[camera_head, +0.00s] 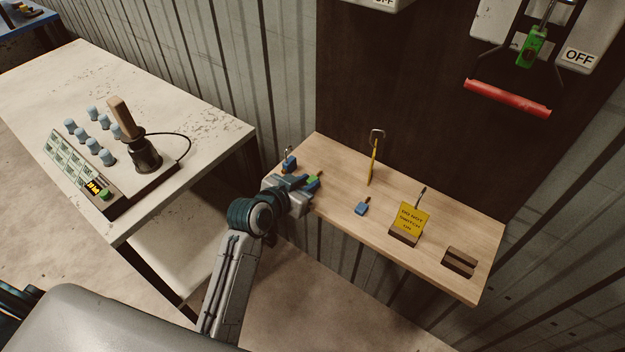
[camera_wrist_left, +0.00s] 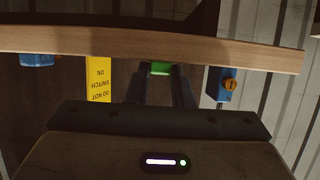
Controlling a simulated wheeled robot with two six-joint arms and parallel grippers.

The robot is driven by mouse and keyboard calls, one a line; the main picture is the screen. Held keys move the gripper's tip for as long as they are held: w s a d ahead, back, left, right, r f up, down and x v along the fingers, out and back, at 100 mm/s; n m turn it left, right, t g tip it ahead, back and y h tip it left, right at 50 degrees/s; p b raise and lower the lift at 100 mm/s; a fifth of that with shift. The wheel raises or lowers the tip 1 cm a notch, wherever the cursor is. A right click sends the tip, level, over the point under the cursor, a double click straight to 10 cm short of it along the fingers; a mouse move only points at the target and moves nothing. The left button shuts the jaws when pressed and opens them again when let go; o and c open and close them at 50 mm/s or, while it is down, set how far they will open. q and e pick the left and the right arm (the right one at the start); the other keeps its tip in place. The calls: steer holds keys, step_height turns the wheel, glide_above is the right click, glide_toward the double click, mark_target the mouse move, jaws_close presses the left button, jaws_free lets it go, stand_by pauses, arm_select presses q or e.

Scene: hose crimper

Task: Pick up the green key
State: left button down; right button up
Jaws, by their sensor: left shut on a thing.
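The green key (camera_head: 315,177) is at the left end of the wooden shelf (camera_head: 335,206), partly hidden by my left gripper (camera_head: 311,183). My left gripper is shut on it. In the left wrist view, a green piece (camera_wrist_left: 160,68) shows between the two dark fingers (camera_wrist_left: 160,88), by the shelf's edge. Whether the key still touches the shelf cannot be told. A green padlock (camera_head: 532,46) hangs at the upper right, above a red bar (camera_head: 506,98). My right gripper is not in view.
A blue padlock (camera_head: 289,164) stands close to my left gripper. A blue key (camera_head: 361,208), a yellow upright tool (camera_head: 373,162), a yellow sign (camera_head: 411,218) and a slotted wooden block (camera_head: 459,262) are along the shelf. A worn table (camera_head: 210,115) with a machine stands left.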

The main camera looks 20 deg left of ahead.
arm_select(q)
steer(key=shift+r, duration=0.5)
step_height(320, 180, up, 2)
steer(key=shift+r+b, duration=0.1)
steer(key=shift+b, duration=0.3)
steer(key=s+a+r+b, duration=0.1)
steer(key=s+a, duration=0.3)
steer(key=s, duration=0.3)
steer(key=s+a+b, duration=0.2)
steer(key=s+a, duration=0.2)
steer(key=s, duration=0.2)
steer(key=shift+s+r, duration=0.35)
steer(key=shift+s, duration=0.05)
stand_by(0.4)
